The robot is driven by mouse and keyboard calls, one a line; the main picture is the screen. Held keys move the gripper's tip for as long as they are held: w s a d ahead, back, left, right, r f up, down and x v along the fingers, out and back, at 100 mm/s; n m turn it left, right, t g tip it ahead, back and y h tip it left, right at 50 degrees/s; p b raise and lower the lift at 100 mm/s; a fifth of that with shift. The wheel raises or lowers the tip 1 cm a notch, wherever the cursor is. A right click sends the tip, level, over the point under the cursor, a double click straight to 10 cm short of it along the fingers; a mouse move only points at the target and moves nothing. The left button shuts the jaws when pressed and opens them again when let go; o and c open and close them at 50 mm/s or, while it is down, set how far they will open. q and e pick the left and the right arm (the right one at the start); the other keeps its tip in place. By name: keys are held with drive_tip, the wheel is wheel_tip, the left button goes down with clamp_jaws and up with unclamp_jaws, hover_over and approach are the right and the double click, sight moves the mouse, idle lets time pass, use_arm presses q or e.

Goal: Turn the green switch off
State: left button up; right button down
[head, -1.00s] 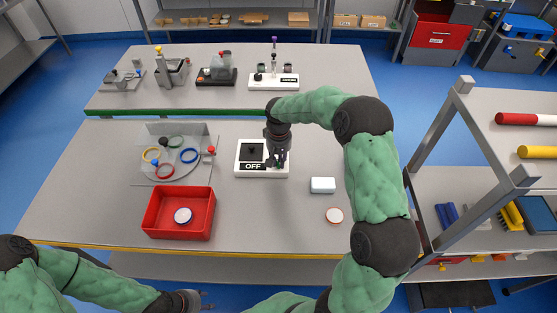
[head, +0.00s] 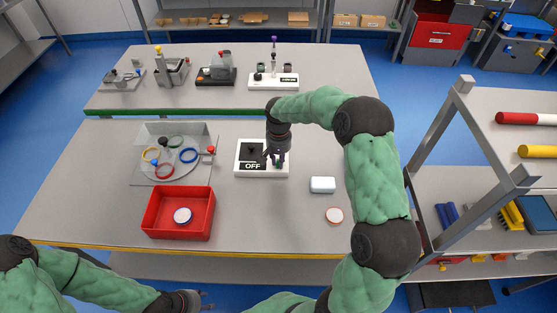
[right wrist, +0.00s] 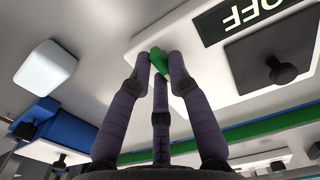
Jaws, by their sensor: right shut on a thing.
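A white switch box (head: 240,172) with a black OFF label (head: 253,166) sits on the near table. My right gripper (head: 275,163) reaches down from above over the box's right part. In the right wrist view, its fingers (right wrist: 160,62) are shut on the green switch (right wrist: 157,60), a small green lever at the box's edge. The fingers hide part of the lever, so its exact tilt is hard to tell. My left gripper (head: 205,300) is low at the bottom edge of the head view, away from the box; its fingers are too small to judge.
A black plate with a knob (right wrist: 284,73) is on the same box. A white block (head: 322,185) and a round white lid (head: 334,215) lie to its right. A red bin (head: 178,232) and a ring board (head: 202,170) stand to its left. A shelf frame (head: 440,130) is at right.

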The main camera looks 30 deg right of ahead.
drive_tip(key=c, duration=1.1)
unclamp_jaws()
drive_tip(key=shift+d, duration=0.1)
drive_tip(key=shift+r, duration=0.1)
wheel_tip(320, 180, up, 12)
drive_tip(key=shift+f, duration=0.1)
